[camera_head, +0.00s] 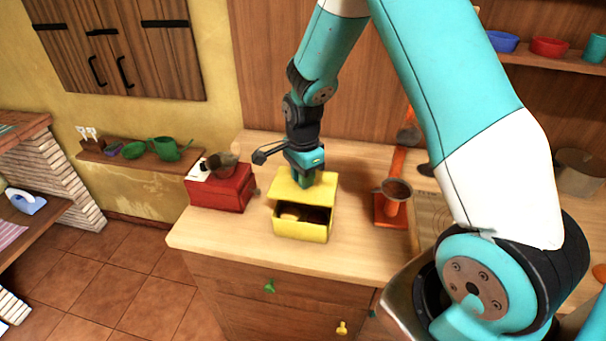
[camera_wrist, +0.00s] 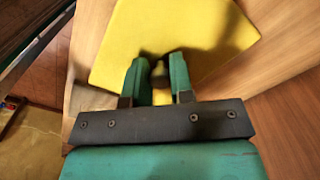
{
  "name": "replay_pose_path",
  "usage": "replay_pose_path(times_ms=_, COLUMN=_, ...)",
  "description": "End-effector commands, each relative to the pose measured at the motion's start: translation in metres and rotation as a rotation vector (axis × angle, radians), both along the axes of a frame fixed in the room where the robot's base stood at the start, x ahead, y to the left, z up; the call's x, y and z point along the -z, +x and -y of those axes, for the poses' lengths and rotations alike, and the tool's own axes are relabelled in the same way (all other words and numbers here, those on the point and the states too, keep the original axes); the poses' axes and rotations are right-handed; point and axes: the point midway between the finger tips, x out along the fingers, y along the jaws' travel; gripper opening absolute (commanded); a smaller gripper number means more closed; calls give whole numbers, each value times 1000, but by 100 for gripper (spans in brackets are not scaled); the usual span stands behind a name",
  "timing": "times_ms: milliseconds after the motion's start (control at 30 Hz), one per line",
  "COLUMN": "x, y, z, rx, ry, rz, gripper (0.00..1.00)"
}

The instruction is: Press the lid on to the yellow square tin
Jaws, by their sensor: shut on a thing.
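The yellow square tin (camera_head: 301,231) stands on the wooden counter, with its front part open and brown contents with a tan round piece showing inside. The yellow lid (camera_head: 322,190) is above the tin's rear part, apart from its front rim; whether it touches the back rim I cannot tell. My gripper (camera_head: 304,180) is over the lid, pointing down. In the wrist view, my gripper's green fingers (camera_wrist: 159,62) are shut on the lid's small knob, and the flat lid (camera_wrist: 205,35) lies beyond them, rotated in the picture.
A red box-shaped grinder (camera_head: 222,190) stands close left of the tin. An orange stand with a metal cup (camera_head: 391,205) is to the right. Bare counter (camera_head: 240,240) lies in front and left of the tin. My upper arm covers the right side.

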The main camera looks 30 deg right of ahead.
Motion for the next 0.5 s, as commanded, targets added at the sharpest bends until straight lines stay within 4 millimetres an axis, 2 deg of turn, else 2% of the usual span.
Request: replay_pose_path(times_ms=500, x=48, y=0, z=-1, rx=-2, ry=0, rz=0, gripper=0)
